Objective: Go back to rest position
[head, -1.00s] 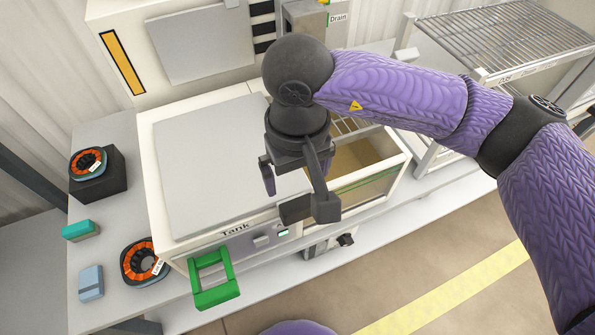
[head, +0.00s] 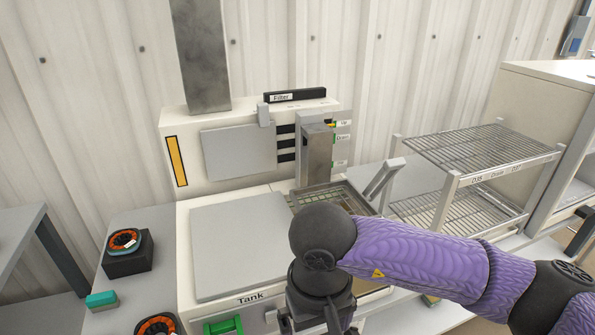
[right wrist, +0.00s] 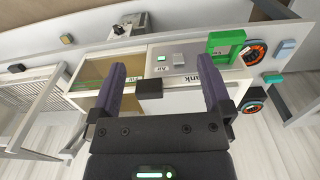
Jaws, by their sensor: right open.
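My right gripper (head: 314,325) hangs in front of the tank (head: 240,245) in the head view, at the bottom edge, with its fingers partly cut off. In the right wrist view its two purple-black fingers (right wrist: 162,82) stand wide apart with nothing between them. The tank's front, with its green handle (right wrist: 226,43), lies beyond the fingers. My left gripper is in neither current view.
A wire rack (head: 485,150) stands right of the tank. A filter unit (head: 230,150) with a metal column is behind it. On the left are a black block (head: 128,262) with an orange-wound ring, another ring (head: 158,325) and a teal block (head: 101,300).

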